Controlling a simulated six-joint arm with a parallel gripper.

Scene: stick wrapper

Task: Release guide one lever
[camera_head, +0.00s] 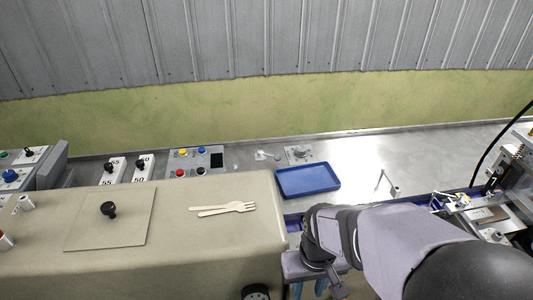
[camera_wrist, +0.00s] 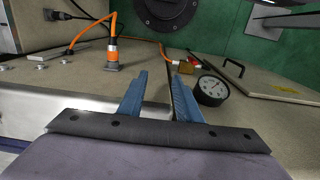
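My gripper (camera_wrist: 159,76) shows in the wrist view with two blue fingers apart and nothing between them. In the head view my gripper (camera_head: 309,287) is at the bottom edge, pointing down beside the beige housing, and only part of its blue fingers shows. I cannot tell for certain which part is the guide one lever. A small upright metal handle (camera_head: 390,184) stands on the steel table to the right. The machine (camera_head: 490,212) at the far right has metal blocks and clamps, partly cut off by the frame. No lever is clear in the wrist view.
A blue tray (camera_head: 307,180) lies on the steel table. Wooden forks (camera_head: 224,209) lie on the beige housing (camera_head: 225,258). A button panel (camera_head: 196,162) stands behind it. The wrist view shows a pressure gauge (camera_wrist: 211,90), an orange cable (camera_wrist: 113,32) and a brass fitting (camera_wrist: 187,65) ahead.

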